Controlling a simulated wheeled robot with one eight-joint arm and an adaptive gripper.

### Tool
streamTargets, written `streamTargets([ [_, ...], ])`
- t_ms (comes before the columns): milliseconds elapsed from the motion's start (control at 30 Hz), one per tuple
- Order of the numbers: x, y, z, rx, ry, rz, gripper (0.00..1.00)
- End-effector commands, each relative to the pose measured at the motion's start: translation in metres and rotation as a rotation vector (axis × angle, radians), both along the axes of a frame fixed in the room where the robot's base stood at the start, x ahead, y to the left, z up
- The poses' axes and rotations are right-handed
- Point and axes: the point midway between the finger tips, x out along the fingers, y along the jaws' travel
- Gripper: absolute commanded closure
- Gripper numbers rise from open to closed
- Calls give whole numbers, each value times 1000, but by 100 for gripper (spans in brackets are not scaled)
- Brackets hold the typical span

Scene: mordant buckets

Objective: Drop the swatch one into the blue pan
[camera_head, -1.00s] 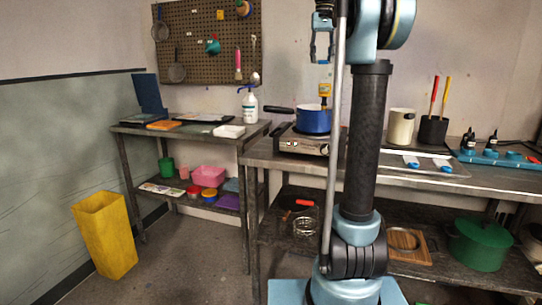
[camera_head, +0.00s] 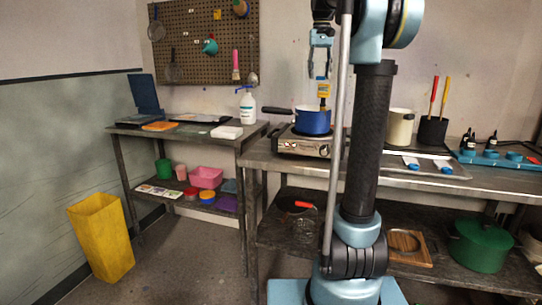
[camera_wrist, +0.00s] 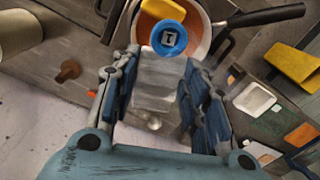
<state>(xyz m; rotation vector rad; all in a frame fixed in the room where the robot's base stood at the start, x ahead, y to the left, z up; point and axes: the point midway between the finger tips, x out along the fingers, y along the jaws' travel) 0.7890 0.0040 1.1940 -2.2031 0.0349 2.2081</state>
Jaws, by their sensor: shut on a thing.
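The blue pan (camera_head: 313,122) sits on a hotplate, its dark handle pointing left. In the wrist view, the pan (camera_wrist: 207,40) shows an orange-brown inside at the top. My gripper (camera_head: 320,76) hangs above the pan, fingers pointing down. A blue disc (camera_wrist: 168,38) shows over the pan.
The hotplate (camera_head: 303,146) stands on the metal bench. A cream pot (camera_head: 400,127) and a dark holder (camera_head: 432,131) stand to the right. A left table holds a white bottle (camera_head: 248,108) and a white tray (camera_head: 227,132). A yellow bin (camera_head: 101,237) stands on the floor.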

Motion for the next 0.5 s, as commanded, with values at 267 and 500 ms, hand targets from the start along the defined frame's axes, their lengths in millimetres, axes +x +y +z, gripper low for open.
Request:
streamTargets([
  [267,0,0,0,0,0,0,52],
  [500,0,0,0,0,0,0,36],
])
